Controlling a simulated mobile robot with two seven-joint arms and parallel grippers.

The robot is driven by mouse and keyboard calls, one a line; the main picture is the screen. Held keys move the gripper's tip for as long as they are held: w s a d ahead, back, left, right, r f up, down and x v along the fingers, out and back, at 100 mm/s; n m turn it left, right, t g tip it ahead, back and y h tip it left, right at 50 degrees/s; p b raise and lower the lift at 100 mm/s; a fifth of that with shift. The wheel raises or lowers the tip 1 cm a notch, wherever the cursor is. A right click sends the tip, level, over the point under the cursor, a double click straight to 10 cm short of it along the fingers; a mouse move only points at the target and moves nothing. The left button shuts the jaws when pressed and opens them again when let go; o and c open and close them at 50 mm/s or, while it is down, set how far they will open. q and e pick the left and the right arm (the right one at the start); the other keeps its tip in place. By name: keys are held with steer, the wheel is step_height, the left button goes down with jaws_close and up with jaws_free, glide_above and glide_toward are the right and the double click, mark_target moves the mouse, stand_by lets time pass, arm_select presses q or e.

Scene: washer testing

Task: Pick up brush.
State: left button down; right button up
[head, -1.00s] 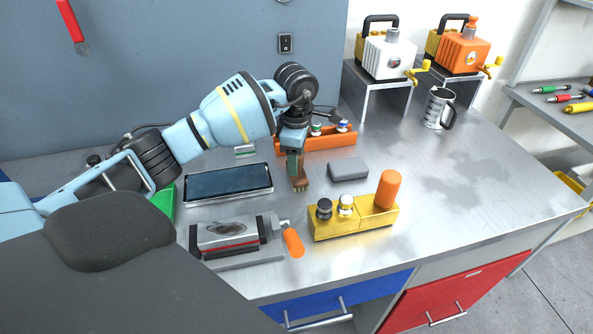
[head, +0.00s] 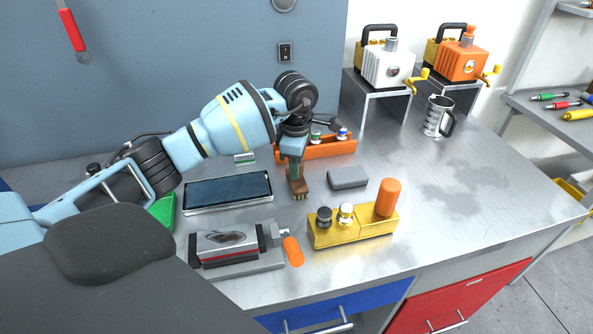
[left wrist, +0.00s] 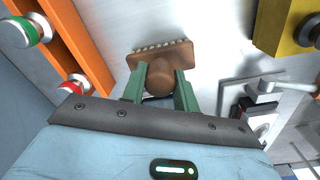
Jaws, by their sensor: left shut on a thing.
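The brush (head: 299,189) has a brown body and a row of pale bristles along one edge. My left gripper (head: 295,163) points down above the steel bench with the brush between its fingers. In the left wrist view, the green fingers of the left gripper (left wrist: 160,92) are shut on the rounded brown knob of the brush (left wrist: 163,56). In the head view the bristles point down, at or just above the bench top; I cannot tell whether they touch it. My right gripper is not in view.
A grey block (head: 348,177) lies right of the brush. A yellow holder (head: 340,234) stands in front, an orange tray (head: 340,148) behind. A tablet (head: 228,191) and a vise (head: 237,249) are left. The bench's right side is mostly clear, with a mug (head: 437,116).

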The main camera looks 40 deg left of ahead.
arm_select(q)
step_height(320, 180, up, 10)
steer(key=shift+f, duration=0.1)
stand_by(0.4)
steer(key=c, duration=1.7)
jaws_free()
steer(key=shift+c, duration=1.2)
steer(key=shift+s, duration=0.1)
